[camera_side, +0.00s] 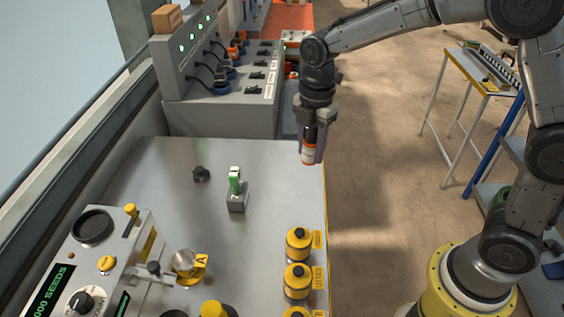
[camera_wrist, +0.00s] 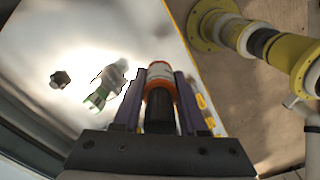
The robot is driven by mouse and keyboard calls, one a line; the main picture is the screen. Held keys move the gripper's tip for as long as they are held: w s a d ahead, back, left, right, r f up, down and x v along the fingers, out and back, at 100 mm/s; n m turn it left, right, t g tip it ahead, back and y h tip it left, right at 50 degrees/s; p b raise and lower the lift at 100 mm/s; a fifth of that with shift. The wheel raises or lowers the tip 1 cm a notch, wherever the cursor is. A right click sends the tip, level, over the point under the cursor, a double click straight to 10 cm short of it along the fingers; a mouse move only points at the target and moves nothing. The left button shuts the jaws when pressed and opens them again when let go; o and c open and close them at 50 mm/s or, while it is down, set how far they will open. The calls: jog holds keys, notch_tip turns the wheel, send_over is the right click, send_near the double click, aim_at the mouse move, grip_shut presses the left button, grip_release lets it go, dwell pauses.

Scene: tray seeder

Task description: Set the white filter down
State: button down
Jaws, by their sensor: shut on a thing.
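The white filter (camera_side: 308,154) is a small cylinder with a white middle and orange bands. My gripper (camera_side: 314,147) is shut on it and holds it, pointing down, by the far right edge of the grey table (camera_side: 270,165). In the wrist view the filter (camera_wrist: 160,70) sits between the two purple fingers (camera_wrist: 160,95), with a dark part nearer the camera. Its height above the table is hard to tell. The fingers hide part of its sides.
A grey block with a green-topped piece (camera_side: 237,195) and a dark knob (camera_side: 201,174) stand on the table. Several yellow-lidded jars (camera_side: 298,243) line its right edge. A seed counter (camera_side: 100,255) is front left. A grey switch console (camera_side: 220,105) stands behind. Bare table lies between.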

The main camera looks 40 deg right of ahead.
jog(key=w+d+f+m, duration=0.1)
jog(key=w+d+m, duration=0.1)
jog(key=d, duration=0.4)
send_over(282, 161)
jog(key=s, duration=0.1)
notch_tip(282, 161, down, 9)
jog(key=shift+w+f, duration=0.4)
jog(key=shift+f, duration=1.7)
jog(key=shift+f, duration=0.1)
jog(key=shift+c, duration=2.3)
grip_release()
jog(key=shift+f, duration=0.1)
